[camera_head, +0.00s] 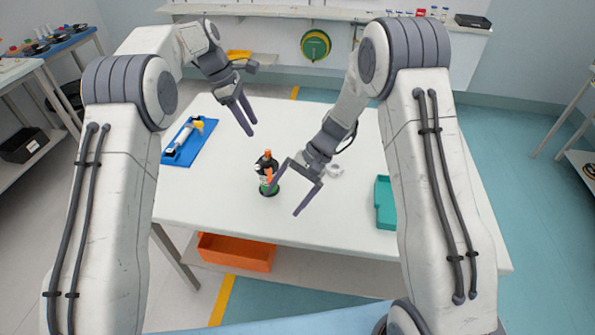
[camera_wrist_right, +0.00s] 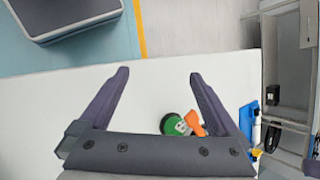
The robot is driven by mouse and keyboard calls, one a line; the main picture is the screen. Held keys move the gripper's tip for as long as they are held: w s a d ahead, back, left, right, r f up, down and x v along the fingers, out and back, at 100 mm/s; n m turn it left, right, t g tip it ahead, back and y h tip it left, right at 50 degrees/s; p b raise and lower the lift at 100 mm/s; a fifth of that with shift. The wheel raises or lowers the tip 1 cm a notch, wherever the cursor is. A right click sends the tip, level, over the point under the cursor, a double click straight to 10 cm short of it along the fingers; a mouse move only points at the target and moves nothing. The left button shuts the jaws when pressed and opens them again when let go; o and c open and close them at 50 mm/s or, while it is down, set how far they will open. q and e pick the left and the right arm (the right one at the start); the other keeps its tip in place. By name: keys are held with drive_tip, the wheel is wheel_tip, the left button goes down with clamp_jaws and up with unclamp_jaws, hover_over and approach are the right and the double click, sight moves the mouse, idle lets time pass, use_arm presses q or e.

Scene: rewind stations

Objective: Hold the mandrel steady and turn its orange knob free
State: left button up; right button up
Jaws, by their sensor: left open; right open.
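The mandrel (camera_head: 268,187) stands on the white table, dark with a green base and an orange knob (camera_head: 267,155) at its top. In the right wrist view the mandrel's green base (camera_wrist_right: 171,124) and orange knob (camera_wrist_right: 194,124) show low in the picture, close to the right-hand finger. My right gripper (camera_head: 284,203) is open and empty just right of the mandrel; I cannot tell whether a finger touches it. It also shows open in the right wrist view (camera_wrist_right: 159,75). My left gripper (camera_head: 251,128) is open and empty, above and behind the mandrel, apart from it.
A blue tray (camera_head: 177,157) with a white and yellow item lies at the table's left. A teal tray (camera_head: 385,204) is at the right. A small white part (camera_head: 335,170) lies behind my right gripper. An orange bin (camera_head: 236,252) sits below the table. The front tabletop is clear.

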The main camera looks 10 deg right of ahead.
drive_tip(key=w+d+f+m, duration=0.1)
drive_tip(key=f, duration=0.1)
drive_tip(key=w+d+f+m+y, duration=0.1)
drive_tip(key=w, duration=0.1)
drive_tip(key=w+d+f+m+t, duration=0.1)
drive_tip(key=f, duration=0.1)
drive_tip(key=shift+w+d+f+y, duration=0.3)
drive_tip(key=shift+w+f+y, duration=0.05)
drive_tip(key=shift+y, duration=0.05)
drive_tip(key=w+m+t+y, duration=0.1)
drive_tip(key=w+m, duration=0.1)
drive_tip(key=m, duration=0.1)
drive_tip(key=w+m+t+y, duration=0.1)
drive_tip(key=w+m, duration=0.2)
drive_tip(key=w+d+m+t+y, duration=0.1)
drive_tip(key=w+m, duration=0.1)
drive_tip(key=m, duration=0.1)
drive_tip(key=shift+w+f+m+y, duration=0.15)
drive_tip(key=shift+w+m+y, duration=0.2)
drive_tip(key=shift+m+y, duration=0.05)
drive_tip(key=shift+w+d+m, duration=0.2)
drive_tip(key=shift+w+m, duration=0.35)
drive_tip(key=shift+m, duration=0.15)
drive_tip(key=shift+y, duration=0.3)
drive_tip(key=x, duration=1)
drive_tip(key=shift+w+a, duration=0.15)
drive_tip(key=shift+w, duration=0.1)
